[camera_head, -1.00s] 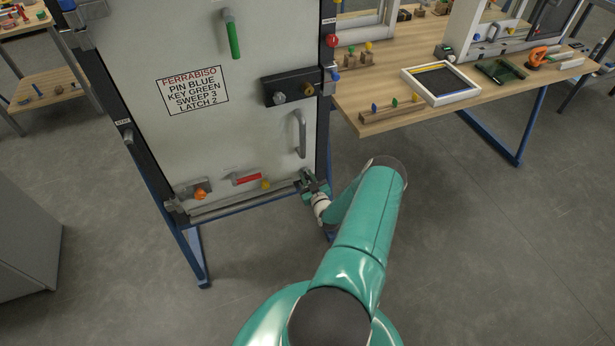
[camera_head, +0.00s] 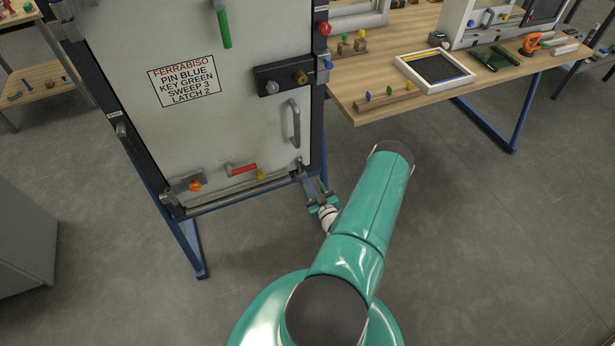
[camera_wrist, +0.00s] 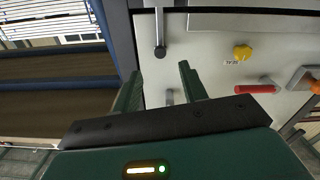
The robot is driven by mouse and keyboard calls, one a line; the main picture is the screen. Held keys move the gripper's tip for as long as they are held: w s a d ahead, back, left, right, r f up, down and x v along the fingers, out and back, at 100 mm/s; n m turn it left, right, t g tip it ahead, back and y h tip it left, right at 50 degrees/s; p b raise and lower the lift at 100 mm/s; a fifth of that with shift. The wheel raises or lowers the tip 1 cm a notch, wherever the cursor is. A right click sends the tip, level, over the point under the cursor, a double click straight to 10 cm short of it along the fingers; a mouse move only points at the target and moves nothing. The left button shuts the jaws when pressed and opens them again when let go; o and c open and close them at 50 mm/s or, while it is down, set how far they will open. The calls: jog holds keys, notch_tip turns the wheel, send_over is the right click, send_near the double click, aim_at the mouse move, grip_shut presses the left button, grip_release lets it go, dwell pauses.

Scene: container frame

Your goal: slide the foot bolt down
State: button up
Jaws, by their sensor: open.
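What looks like the foot bolt (camera_wrist: 159,28) is a thin grey rod with a dark knob at one end, near the door's edge in the wrist view. In the head view it is a small dark fitting (camera_head: 301,165) at the lower right corner of the pale door (camera_head: 215,125). My gripper (camera_wrist: 157,80) is open and empty. The knob shows beyond the gap between the fingertips, with no visible contact. In the head view my gripper (camera_head: 317,190) is just below and right of that corner.
A yellow knob (camera_wrist: 242,52), a red handle (camera_wrist: 255,88) and an orange knob (camera_head: 195,185) sit along the door's lower part. A grey pull handle (camera_head: 294,122) is above the bolt. A wooden workbench (camera_head: 365,95) stands at the right. The floor around my arm is clear.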

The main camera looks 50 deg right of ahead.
jog(key=shift+v, duration=1.7)
